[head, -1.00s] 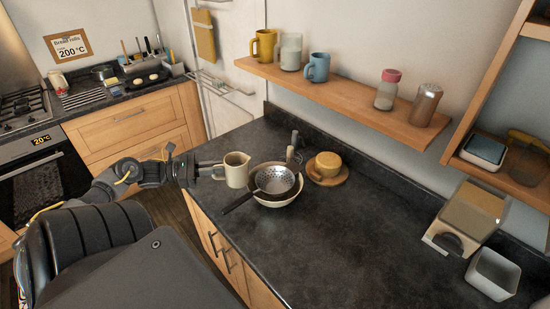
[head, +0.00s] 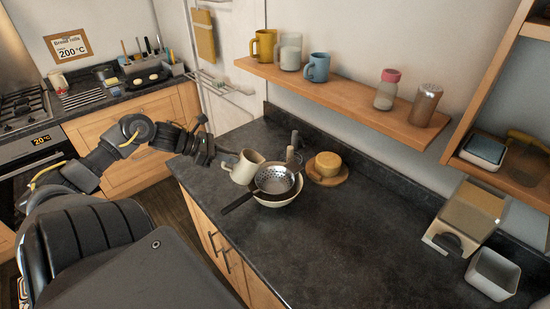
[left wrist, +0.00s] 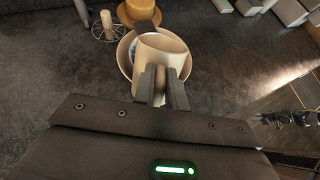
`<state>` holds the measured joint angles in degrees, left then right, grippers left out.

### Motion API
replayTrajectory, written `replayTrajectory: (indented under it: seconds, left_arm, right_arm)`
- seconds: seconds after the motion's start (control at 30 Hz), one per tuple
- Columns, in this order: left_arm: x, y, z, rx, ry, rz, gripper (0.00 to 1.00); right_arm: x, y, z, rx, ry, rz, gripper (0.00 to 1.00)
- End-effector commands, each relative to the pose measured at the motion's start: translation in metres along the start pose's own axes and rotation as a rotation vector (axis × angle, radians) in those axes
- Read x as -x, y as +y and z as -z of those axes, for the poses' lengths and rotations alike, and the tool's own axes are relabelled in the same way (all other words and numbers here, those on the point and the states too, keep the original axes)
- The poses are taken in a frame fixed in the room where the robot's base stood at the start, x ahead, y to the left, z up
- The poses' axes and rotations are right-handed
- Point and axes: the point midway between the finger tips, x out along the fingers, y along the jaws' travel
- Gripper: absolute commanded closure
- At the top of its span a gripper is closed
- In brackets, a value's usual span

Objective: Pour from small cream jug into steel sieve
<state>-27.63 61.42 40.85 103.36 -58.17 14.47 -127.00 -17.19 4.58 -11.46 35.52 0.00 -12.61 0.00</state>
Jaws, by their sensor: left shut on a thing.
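The small cream jug (head: 244,168) is tilted to the right, its mouth side over the left part of the steel sieve (head: 275,180). My left gripper (head: 226,157) is shut on the jug from the left; in the left wrist view its fingers (left wrist: 161,86) close at the jug (left wrist: 160,56). The perforated sieve rests on a pale bowl (head: 284,201), its dark handle pointing to the lower left. The bowl rim (left wrist: 124,58) shows around the jug in the left wrist view. The jug's contents and any stream cannot be made out. My right gripper is not in view.
A yellow round thing (head: 327,161) on a wooden plate (head: 341,180) stands just right of the bowl. A wooden-handled whisk (left wrist: 105,22) stands close behind. A shelf (head: 350,101) with mugs and jars hangs above. The counter's right front is clear.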

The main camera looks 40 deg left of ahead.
Motion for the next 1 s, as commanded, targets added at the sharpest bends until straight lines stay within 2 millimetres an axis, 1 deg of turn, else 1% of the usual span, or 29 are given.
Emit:
replayTrajectory:
  seconds: [0.23, 0.4, 1.0]
  left_arm:
    - [-0.017, 0.000, -0.006, -0.006, 0.124, 0.000, 1.00]
    - [-0.018, 0.000, -0.017, -0.007, 0.208, -0.001, 1.00]
    - [-0.021, 0.000, -0.023, -0.002, 0.283, -0.001, 1.00]
  right_arm:
    - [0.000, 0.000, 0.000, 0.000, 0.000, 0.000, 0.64]
    - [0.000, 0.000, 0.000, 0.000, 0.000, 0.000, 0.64]
    - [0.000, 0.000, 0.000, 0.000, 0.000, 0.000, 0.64]
